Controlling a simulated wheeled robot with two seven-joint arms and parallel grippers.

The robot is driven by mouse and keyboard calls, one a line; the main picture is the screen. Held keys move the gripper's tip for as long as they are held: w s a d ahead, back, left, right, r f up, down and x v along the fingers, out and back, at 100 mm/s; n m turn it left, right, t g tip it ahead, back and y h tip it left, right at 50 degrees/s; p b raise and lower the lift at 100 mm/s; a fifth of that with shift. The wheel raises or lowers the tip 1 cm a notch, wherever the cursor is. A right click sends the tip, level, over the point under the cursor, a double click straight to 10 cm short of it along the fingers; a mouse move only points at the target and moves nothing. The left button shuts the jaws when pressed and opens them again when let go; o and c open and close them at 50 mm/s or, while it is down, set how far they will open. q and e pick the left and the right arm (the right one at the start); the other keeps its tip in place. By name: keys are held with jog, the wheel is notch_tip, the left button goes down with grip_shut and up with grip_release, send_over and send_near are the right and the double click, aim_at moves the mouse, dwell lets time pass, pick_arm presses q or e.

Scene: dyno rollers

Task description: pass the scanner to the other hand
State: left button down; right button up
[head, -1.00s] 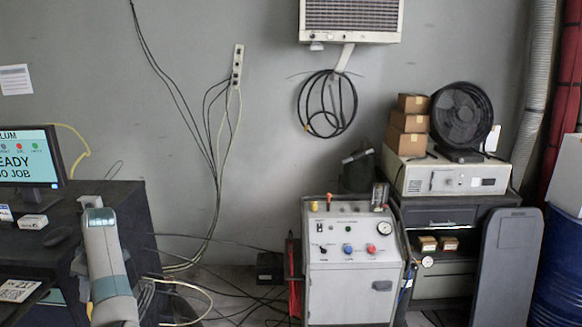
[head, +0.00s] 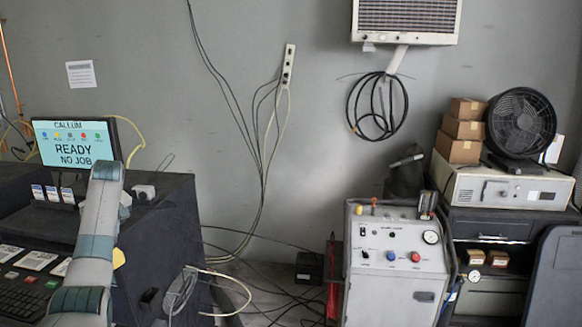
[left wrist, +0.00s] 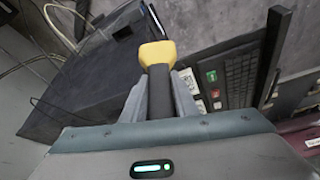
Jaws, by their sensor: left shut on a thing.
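The scanner (left wrist: 157,54) shows in the left wrist view with a yellow head and a dark handle. My left gripper (left wrist: 161,92) is shut on the handle, one grey finger on each side, and the yellow head sticks out past the fingertips. In the head view my left arm comes up at the lower left and hides the gripper. A small yellow patch (head: 118,258) beside the arm may be part of the scanner, but I cannot tell. My right gripper is not in view.
A dark desk (head: 160,235) with a monitor (head: 75,143) and keyboard (head: 25,300) stands at the left. A grey control cart (head: 395,265) stands right of centre. A fan (head: 521,130) and boxes (head: 459,150) sit on a cabinet at right. Cables lie on the floor between.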

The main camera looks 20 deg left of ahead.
pick_arm(q)
jog(key=w+d+f+m, duration=0.2)
jog(key=d+f, duration=1.4)
jog(key=f, duration=0.2)
jog(key=s+d+m+t, duration=0.1)
jog(key=s+d+m, duration=0.1)
jog(key=d, duration=1.2)
jog(key=w+d+r+m+t+h, duration=0.1)
jog(key=w+d+r+m, duration=0.15)
jog(key=d+r, duration=0.4)
jog(key=w+d+r+m+t+h, duration=0.1)
jog(key=w+d+r+m, duration=0.1)
jog(key=d+r+m, duration=0.45)
jog(key=s+d+r+m+t+h, duration=0.15)
jog(key=s+d, duration=0.25)
jog(key=d, duration=0.4)
jog(key=s+d+r+m+h, duration=0.1)
jog(key=s+d+r+m, duration=0.25)
jog(key=d, duration=0.45)
notch_tip(320, 180, down, 15)
jog(key=n+b, duration=0.1)
jog(key=b, duration=1.3)
jog(key=shift+s+a+f, duration=0.2)
jog(key=shift+s+a, duration=0.1)
jog(key=shift+a, duration=0.05)
